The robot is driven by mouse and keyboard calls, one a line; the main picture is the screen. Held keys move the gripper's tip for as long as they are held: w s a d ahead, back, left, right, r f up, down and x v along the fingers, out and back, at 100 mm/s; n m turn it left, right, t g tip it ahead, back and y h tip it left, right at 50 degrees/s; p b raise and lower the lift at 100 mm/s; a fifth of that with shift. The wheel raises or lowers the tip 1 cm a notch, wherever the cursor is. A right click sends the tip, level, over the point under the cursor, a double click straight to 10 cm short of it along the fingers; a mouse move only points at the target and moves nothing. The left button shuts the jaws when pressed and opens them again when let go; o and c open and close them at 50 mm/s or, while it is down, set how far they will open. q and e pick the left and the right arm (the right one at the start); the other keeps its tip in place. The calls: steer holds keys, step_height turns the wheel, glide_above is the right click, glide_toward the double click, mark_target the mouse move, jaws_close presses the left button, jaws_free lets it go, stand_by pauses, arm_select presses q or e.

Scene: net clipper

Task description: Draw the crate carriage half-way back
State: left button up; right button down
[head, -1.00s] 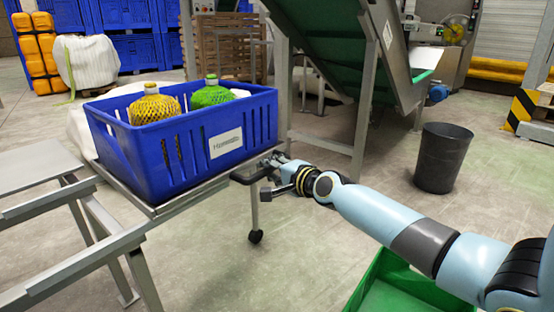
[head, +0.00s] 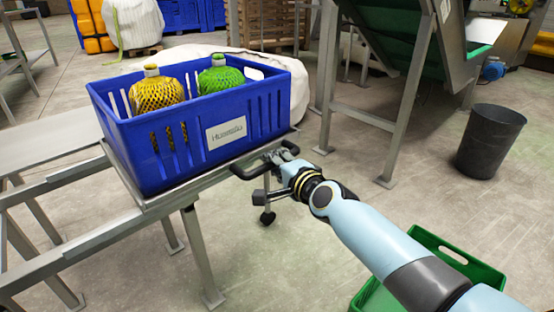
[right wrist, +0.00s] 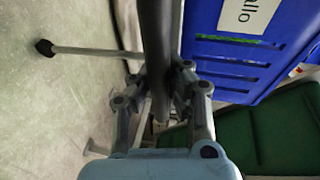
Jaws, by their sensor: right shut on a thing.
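A blue crate (head: 170,165) with a white label sits on the crate carriage (head: 215,180), a metal tray on rails. It holds a yellow-netted bottle (head: 158,95) and a green-netted bottle (head: 219,80), both upright. A dark bar handle (head: 243,173) sticks out at the carriage's front right. My right gripper (head: 277,158) is shut on the handle. In the right wrist view its fingers (right wrist: 163,88) close on both sides of the dark bar (right wrist: 156,45), with the crate (right wrist: 245,60) beside it. My left gripper is not in view.
Metal rails (head: 85,245) run left of the carriage. A green crate (head: 455,255) lies on the floor partly behind my right arm. A black bin (head: 490,145) stands at right, near the conveyor frame (head: 408,95). The floor between the carriage and conveyor is mostly open.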

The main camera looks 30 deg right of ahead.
steer(key=shift+s+f, duration=0.1)
steer(key=shift+f, duration=0.15)
steer(key=c, duration=1.3)
jaws_free()
steer(key=shift+d, duration=0.1)
steer(key=shift+o, duration=0.5)
steer(key=shift+r, duration=0.15)
steer(key=a+v, duration=0.1)
steer(key=v, duration=1.1)
steer(key=shift+d, duration=0.45)
